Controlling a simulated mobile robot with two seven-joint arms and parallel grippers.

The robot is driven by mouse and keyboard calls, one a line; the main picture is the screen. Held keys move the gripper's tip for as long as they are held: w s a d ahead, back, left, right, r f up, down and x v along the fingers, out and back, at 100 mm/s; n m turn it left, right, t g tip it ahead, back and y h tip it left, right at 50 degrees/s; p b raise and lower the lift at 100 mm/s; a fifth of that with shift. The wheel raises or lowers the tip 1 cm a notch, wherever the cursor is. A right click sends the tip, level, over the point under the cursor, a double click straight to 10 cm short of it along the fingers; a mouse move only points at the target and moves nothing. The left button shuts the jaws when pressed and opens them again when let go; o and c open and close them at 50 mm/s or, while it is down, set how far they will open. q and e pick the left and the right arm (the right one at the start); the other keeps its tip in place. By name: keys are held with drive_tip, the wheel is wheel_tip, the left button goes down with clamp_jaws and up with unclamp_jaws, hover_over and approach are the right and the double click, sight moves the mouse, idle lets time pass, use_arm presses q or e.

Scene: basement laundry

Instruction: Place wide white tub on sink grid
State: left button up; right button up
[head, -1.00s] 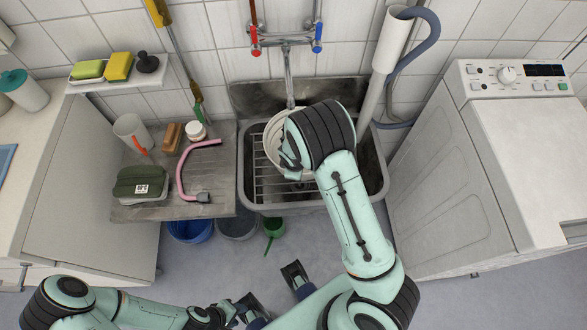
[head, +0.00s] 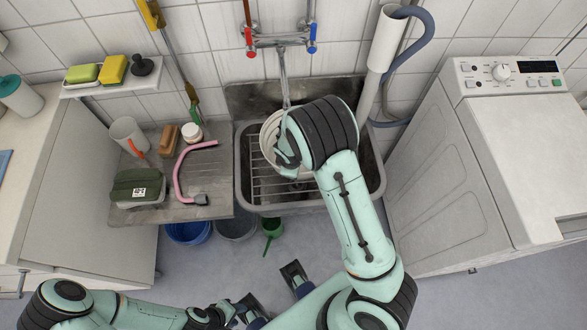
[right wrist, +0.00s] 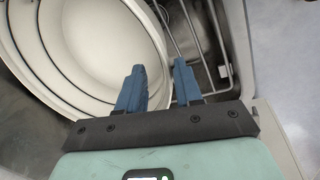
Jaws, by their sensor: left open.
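The wide white tub (head: 268,142) is in the back left part of the sink, partly hidden by my right wrist. It looks tilted in the right wrist view (right wrist: 85,45). The sink grid (head: 262,188) shows in front of the tub, and its wires appear in the right wrist view (right wrist: 205,48). My right gripper (right wrist: 160,75) is at the tub's rim, its blue fingers apart, one overlapping the inside of the tub and one outside. Whether the tub rests fully on the grid is hidden. My left gripper (head: 268,293) is open and empty, low in front of the sink.
Left of the sink, a drainboard (head: 222,190) holds a pink hose (head: 179,172), a green box (head: 137,187), a mug and a jar. A tap (head: 284,75) rises behind the tub. A grey hose and white pipe stand at the right, beside the washing machine (head: 450,190).

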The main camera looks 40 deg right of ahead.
drive_tip(key=p+v, duration=0.1)
drive_tip(key=v, duration=0.8)
drive_tip(key=s+a+f+m+g+y, duration=0.1)
drive_tip(key=s+a+f+m+y, duration=0.15)
drive_tip(key=s+f, duration=0.5)
drive_tip(key=s+a+f+m+g+y, duration=0.1)
drive_tip(key=s+a+f+m, duration=0.25)
drive_tip(key=s+f, duration=0.35)
drive_tip(key=s+a+f+m+y, duration=0.2)
drive_tip(key=s+a+f+m, duration=0.3)
drive_tip(key=s, duration=0.4)
drive_tip(key=shift+s+a+f+m+g, duration=0.3)
drive_tip(key=shift+a+f+m+g, duration=0.1)
drive_tip(key=shift+a+m, duration=0.6)
drive_tip(key=shift+a, duration=0.1)
